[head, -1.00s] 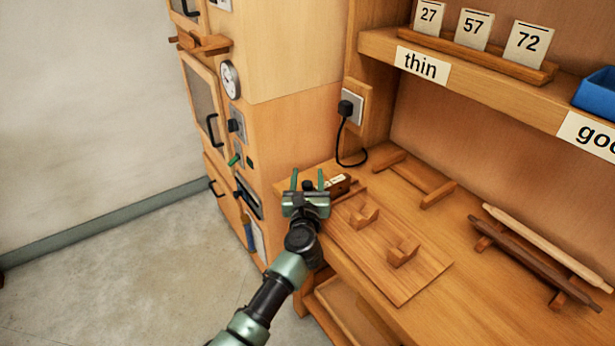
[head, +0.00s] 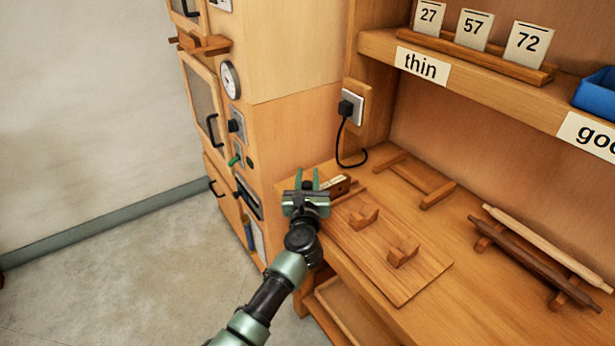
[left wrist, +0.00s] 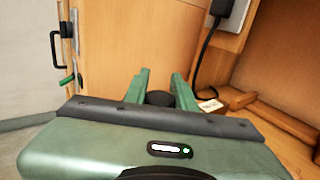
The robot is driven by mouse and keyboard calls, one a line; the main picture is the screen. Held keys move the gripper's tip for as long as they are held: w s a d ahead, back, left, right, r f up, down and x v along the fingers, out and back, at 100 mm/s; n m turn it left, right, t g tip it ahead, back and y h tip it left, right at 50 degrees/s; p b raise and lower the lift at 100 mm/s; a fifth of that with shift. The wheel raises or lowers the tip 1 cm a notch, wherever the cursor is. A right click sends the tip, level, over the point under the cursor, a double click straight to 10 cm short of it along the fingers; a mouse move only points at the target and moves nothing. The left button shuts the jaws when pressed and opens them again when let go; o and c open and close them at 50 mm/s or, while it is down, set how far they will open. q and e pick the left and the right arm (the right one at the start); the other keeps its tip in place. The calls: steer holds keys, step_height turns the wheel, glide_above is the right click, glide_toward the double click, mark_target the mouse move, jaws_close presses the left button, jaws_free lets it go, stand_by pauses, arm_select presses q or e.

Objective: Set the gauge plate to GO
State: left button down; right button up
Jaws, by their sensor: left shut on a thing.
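My left gripper (head: 307,180) is at the near left corner of the bench, its green fingers shut on a dark round knob. The knob (left wrist: 160,98) shows between the fingers in the left wrist view. Just behind and right of the fingers is a small dark wooden piece with a white label (head: 336,183), which may be the gauge plate. Its lettering is too small to read, and my gripper hides part of it. Whether the knob belongs to this piece I cannot tell. My right gripper is not in view.
A wooden board with two blocks (head: 420,284) lies right of the gripper. A rack with two rods (head: 535,255) is farther right. A black plug and cord (head: 346,108) hang behind. The cabinet (head: 290,60) stands at the left, with open floor before it.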

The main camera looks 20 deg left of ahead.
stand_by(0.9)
arm_select(q)
steer(key=shift+w+d+f+b, duration=0.15)
steer(key=shift+w+d+b, duration=0.05)
steer(key=shift+w+b, duration=0.1)
steer(key=w+d+b, duration=0.2)
steer(key=w, duration=0.1)
steer(key=shift+w+d+b, duration=0.15)
steer(key=shift+d+b, duration=0.2)
steer(key=shift+w+d, duration=0.15)
steer(key=shift+r, duration=0.2)
steer(key=c, duration=1.3)
jaws_free()
steer(key=shift+o, duration=0.8)
steer(key=shift+w+d+f, duration=0.1)
